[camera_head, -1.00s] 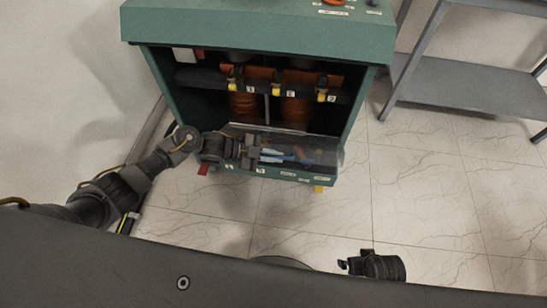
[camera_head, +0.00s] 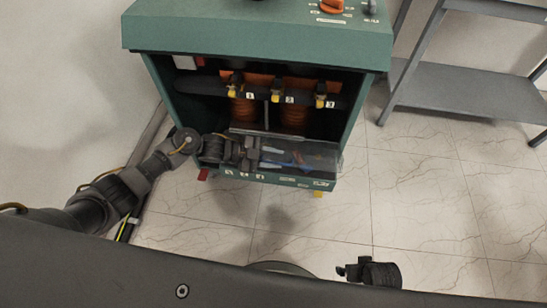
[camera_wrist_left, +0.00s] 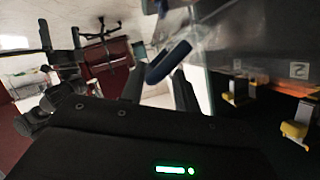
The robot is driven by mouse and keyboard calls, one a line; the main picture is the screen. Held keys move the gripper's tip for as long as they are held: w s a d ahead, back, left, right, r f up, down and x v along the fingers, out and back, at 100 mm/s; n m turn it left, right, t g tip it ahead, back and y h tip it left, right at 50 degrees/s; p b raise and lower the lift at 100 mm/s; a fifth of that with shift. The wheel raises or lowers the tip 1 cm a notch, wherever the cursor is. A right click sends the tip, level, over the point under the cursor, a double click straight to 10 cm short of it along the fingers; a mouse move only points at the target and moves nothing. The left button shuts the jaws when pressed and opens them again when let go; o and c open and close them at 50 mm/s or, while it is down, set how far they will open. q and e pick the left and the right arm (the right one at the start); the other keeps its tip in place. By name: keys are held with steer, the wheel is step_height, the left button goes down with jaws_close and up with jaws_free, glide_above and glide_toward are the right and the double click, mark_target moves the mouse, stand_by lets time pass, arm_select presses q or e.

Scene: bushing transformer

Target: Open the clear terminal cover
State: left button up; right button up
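The clear terminal cover (camera_head: 322,155) is a see-through panel low across the front of the green transformer cabinet (camera_head: 250,38). It also shows in the left wrist view as a hazy clear sheet (camera_wrist_left: 222,30). My left gripper (camera_head: 272,157) is at the cover's left part, pointing right; whether it touches the cover is unclear. In the left wrist view its two dark fingers stand apart, with a blue bar (camera_wrist_left: 168,62) just beyond the gap; I cannot tell what the bar belongs to. My right gripper (camera_head: 342,271) is near the bottom of the head view, away from the cabinet; its fingers are too small to read.
Orange-brown coils (camera_head: 294,117) and several yellow-tipped terminals (camera_head: 277,96) sit inside the cabinet above the cover. A grey shelf (camera_head: 455,95) stands to the right. The tiled floor (camera_head: 430,200) in front is clear.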

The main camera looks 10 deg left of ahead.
arm_select(q)
steer(key=shift+a, duration=0.1)
steer(key=v, duration=1)
steer(key=shift+a+r, duration=0.15)
steer(key=shift+a, duration=0.15)
arm_select(e)
steer(key=shift+f, duration=0.3)
arm_select(q)
steer(key=shift+s, duration=0.15)
